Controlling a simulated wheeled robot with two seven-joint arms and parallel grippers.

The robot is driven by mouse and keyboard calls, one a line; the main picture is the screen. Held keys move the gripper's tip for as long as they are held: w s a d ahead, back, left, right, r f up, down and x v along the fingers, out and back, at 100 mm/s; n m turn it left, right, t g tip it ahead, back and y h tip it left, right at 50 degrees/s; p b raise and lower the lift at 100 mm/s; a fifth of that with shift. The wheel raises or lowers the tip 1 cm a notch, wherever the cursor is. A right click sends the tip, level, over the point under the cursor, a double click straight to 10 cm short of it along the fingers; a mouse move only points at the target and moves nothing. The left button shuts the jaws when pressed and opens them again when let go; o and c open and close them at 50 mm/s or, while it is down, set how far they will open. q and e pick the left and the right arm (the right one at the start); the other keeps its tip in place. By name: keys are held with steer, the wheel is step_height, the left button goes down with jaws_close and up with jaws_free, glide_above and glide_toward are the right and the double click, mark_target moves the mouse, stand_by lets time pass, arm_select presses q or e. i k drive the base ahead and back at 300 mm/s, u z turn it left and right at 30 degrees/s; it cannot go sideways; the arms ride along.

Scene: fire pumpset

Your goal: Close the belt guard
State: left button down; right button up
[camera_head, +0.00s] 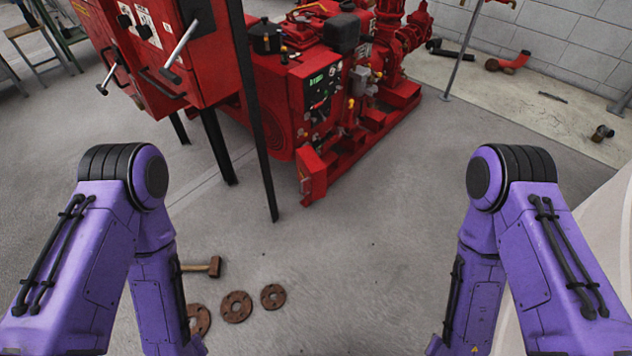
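The red pumpset (318,92) stands at the upper middle, with a dark control panel on its near face. A red box-like plate (312,176) juts out at its lower front corner, with a small light latch or handle on its face. It looks like the belt guard, standing out from the machine at an angle, but I cannot be sure. Both my purple arms bend down at the left and right of the view, well short of the pumpset. Neither gripper shows; the forearms run out at the bottom edge.
A red cabinet (165,45) with lever handles stands on dark legs at the upper left, one leg close to the pumpset. A hammer (205,267) and rusty flanges (236,307) lie on the floor near my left arm. The middle floor is clear.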

mark_target(312, 172)
steer(key=z, duration=0.45)
steer(key=i, duration=0.95)
steer(key=u, duration=0.35)
